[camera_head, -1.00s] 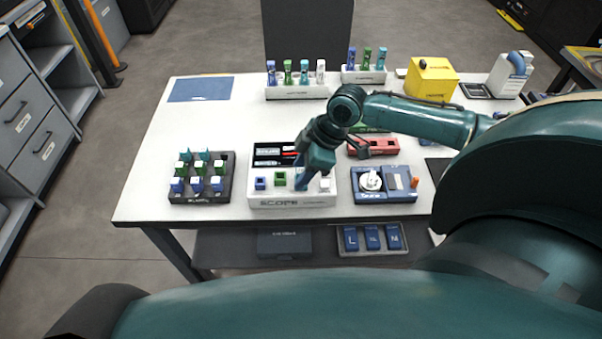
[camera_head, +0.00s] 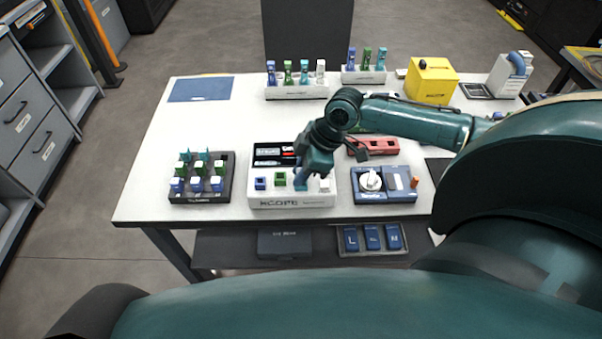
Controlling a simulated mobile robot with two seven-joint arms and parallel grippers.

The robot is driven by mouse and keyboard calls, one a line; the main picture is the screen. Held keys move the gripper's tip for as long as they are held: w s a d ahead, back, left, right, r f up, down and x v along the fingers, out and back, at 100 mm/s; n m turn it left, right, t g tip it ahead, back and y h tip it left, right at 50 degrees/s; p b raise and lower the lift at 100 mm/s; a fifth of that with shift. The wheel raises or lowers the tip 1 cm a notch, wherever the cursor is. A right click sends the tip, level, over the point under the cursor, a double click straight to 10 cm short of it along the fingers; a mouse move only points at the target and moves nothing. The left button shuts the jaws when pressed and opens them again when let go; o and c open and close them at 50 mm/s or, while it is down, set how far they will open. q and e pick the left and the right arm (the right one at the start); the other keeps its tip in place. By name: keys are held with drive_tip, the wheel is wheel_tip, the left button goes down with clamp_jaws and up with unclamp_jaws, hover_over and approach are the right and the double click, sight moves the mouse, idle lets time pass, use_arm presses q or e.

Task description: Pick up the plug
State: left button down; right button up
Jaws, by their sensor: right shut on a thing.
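My right gripper (camera_head: 301,183) points down over the front row of the white scope box (camera_head: 290,201) at the middle of the table. It is shut on a plug that its fingers mostly hide, at the third place in the row. I cannot tell whether the plug is still seated in the box. A blue plug or port (camera_head: 260,183) and a green one (camera_head: 280,179) show to its left, and a white one (camera_head: 324,186) to its right. My left gripper is not in view.
A dark rack (camera_head: 202,199) with several coloured plugs stands left of the box. A blue device with a white dial (camera_head: 371,181) and a red block (camera_head: 378,146) are on the right. White racks (camera_head: 297,91) stand at the back.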

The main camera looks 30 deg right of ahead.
drive_tip(key=shift+r, duration=0.15)
wheel_tip(320, 180, up, 10)
drive_tip(key=shift+f, duration=0.1)
idle(0.3)
